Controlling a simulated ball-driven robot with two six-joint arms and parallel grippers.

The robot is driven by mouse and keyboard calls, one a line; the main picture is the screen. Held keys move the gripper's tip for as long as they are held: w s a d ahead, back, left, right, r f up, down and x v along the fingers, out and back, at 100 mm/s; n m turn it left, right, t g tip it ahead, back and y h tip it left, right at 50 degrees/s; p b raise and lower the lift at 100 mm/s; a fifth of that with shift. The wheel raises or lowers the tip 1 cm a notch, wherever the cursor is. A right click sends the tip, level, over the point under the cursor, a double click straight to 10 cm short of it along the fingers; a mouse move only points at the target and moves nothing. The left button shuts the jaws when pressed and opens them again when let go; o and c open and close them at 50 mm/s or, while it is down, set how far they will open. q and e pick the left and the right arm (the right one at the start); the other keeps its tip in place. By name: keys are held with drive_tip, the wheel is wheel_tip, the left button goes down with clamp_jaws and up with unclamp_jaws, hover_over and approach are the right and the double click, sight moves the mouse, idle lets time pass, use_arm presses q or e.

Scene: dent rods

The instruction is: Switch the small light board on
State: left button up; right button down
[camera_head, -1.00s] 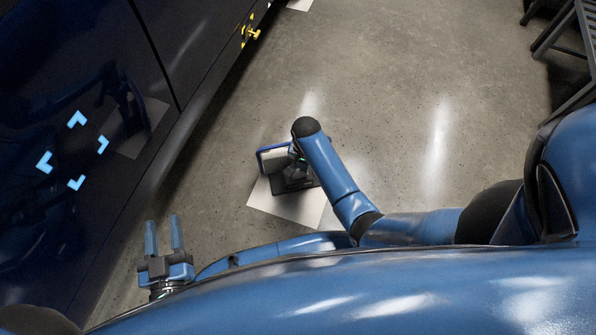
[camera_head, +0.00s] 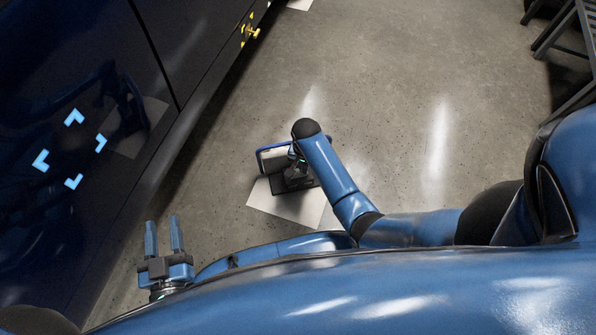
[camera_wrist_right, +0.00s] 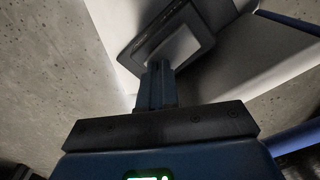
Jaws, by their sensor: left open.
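The small light board (camera_head: 272,159) stands on the floor, left of my right forearm in the head view. It has a blue frame and a pale panel, partly hidden by my right wrist. Its dark base (camera_head: 293,187) rests on a white sheet. I cannot tell whether the panel is lit. In the right wrist view, the dark base (camera_wrist_right: 205,28) is just beyond the fingertips. My right gripper (camera_wrist_right: 157,65) points at it with fingers together; contact and the switch cannot be made out. My left gripper (camera_head: 163,220) is open and empty, well left of the board.
A dark blue car (camera_head: 85,70) with light blue corner marks fills the left. A yellow item (camera_head: 250,30) sits by the car at the top. A dark metal rack (camera_head: 570,40) stands at top right. The concrete floor (camera_head: 420,110) between is clear.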

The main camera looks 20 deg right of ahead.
drive_tip(key=shift+f, duration=0.35)
wheel_tip(320, 180, up, 7)
drive_tip(key=p, duration=0.8)
drive_tip(key=shift+r, duration=0.1)
drive_tip(key=shift+s, duration=0.1)
idle(0.7)
